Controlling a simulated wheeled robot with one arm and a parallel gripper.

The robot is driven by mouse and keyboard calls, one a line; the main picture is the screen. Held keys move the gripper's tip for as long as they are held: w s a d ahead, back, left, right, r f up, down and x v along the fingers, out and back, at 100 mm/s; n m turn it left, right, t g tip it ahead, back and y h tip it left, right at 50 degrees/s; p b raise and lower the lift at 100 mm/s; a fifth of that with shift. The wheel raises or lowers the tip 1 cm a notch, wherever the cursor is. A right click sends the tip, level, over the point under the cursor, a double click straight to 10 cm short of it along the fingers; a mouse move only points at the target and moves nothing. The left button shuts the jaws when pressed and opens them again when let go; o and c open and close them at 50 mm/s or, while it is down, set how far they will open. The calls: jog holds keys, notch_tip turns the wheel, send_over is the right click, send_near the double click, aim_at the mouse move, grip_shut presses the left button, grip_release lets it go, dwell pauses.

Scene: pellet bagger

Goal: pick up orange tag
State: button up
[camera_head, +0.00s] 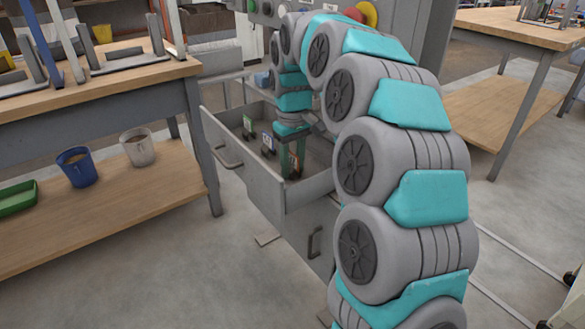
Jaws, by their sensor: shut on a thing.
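My gripper (291,164) is lowered into the open grey drawer (243,174) at the centre of the camera_head view. It is shut on the orange tag (294,161), near the drawer's front right corner. Only a small part of the orange tag shows, because the fingers and wrist cover much of it. I cannot tell whether it touches the drawer floor.
Another table (520,25) stands at right.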

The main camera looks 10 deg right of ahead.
grip_shut()
dwell(0.3)
